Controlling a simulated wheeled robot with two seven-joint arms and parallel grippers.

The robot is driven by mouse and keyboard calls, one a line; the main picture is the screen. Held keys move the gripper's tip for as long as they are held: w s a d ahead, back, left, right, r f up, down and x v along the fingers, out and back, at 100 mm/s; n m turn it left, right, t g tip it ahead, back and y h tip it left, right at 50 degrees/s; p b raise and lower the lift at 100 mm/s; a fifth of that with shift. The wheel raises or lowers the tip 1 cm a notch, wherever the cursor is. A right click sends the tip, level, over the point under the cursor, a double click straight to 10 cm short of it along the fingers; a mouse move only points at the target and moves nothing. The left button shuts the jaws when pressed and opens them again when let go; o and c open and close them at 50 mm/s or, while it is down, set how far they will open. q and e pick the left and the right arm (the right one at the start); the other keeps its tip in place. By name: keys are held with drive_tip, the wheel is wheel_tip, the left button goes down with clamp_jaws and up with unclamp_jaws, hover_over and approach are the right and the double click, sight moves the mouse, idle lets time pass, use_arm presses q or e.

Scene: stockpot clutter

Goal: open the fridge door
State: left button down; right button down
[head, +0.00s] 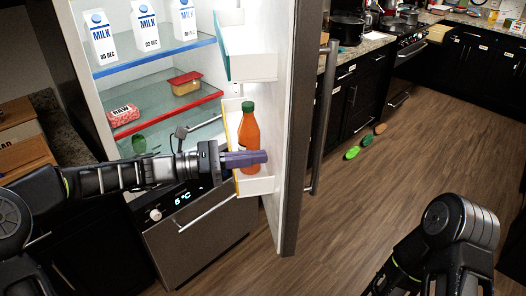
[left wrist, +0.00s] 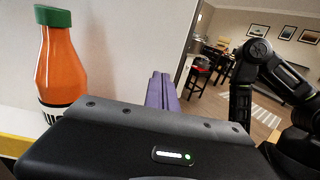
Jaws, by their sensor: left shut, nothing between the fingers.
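The fridge door (head: 298,130) stands open, swung out to the right, with its long vertical handle (head: 322,120) on its outer face. The fridge interior (head: 150,72) is exposed, with milk cartons on the upper shelf. My left gripper (head: 262,157) is shut and empty, on the inner side of the door, in front of the orange juice bottle (head: 249,135) in the door shelf. In the left wrist view the purple fingers (left wrist: 161,90) are together beside the white inner door; I cannot tell whether they touch it. My right arm shows at lower right, but its gripper is out of view.
A meat pack (head: 123,115) and a yellow-red container (head: 185,83) sit on the red shelf. A drawer with a display (head: 200,215) is below. Green and brown round things (head: 352,152) lie on the floor by the cabinets. The wooden floor (head: 350,220) right of the door is mostly clear.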

use_arm(q)
drive_tip(key=shift+x, duration=1.05)
use_arm(e)
drive_tip(key=shift+r, duration=0.25)
